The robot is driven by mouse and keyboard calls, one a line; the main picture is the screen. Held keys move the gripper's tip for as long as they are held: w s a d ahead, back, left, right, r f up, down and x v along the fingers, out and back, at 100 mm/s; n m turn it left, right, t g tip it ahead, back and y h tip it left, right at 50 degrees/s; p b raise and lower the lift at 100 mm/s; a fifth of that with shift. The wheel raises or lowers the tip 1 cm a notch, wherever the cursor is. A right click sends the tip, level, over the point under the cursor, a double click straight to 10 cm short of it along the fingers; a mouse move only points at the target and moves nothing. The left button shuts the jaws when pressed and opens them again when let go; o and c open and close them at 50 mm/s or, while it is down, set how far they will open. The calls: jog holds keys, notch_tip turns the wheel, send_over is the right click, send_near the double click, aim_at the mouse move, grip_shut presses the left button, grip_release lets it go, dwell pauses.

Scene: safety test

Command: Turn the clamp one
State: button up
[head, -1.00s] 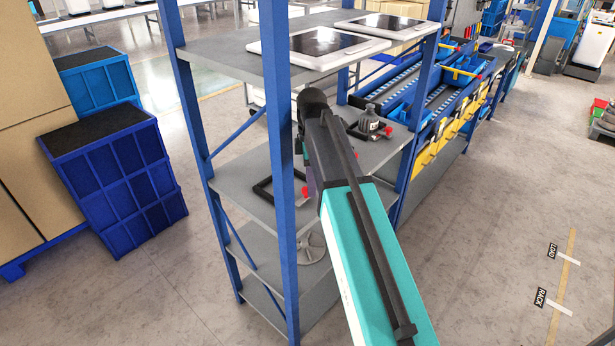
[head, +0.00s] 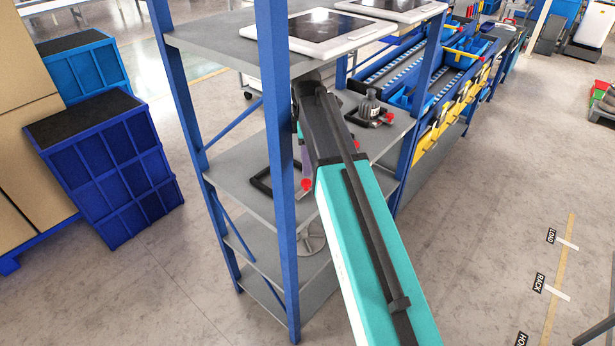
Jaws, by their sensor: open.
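My teal and black arm reaches into the blue-posted shelf rack. Its far end is behind the front post, so my gripper does not show. I cannot make out a clamp for sure. On the middle shelf (head: 240,168), a red knob-like part (head: 306,184) shows beside my arm, close to a black frame (head: 262,181). A second red part (head: 390,116) sits by a dark grey bottle-like object (head: 369,104) in a black tray (head: 357,121), right of my arm. I cannot tell whether either red part belongs to a clamp.
Two white-framed tablets lie on the top shelf, the nearer (head: 296,45) above my arm. The blue front post (head: 280,200) stands close to my arm. Blue crates (head: 110,175) stand at left. A workbench with blue bins (head: 465,55) is behind.

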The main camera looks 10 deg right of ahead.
aim_at(306, 181)
jog(key=shift+s+f+p, duration=0.1)
jog(key=shift+f+p, duration=0.95)
jog(key=shift+f, duration=2.55)
jog(key=c, duration=1.1)
jog(key=shift+o, duration=0.2)
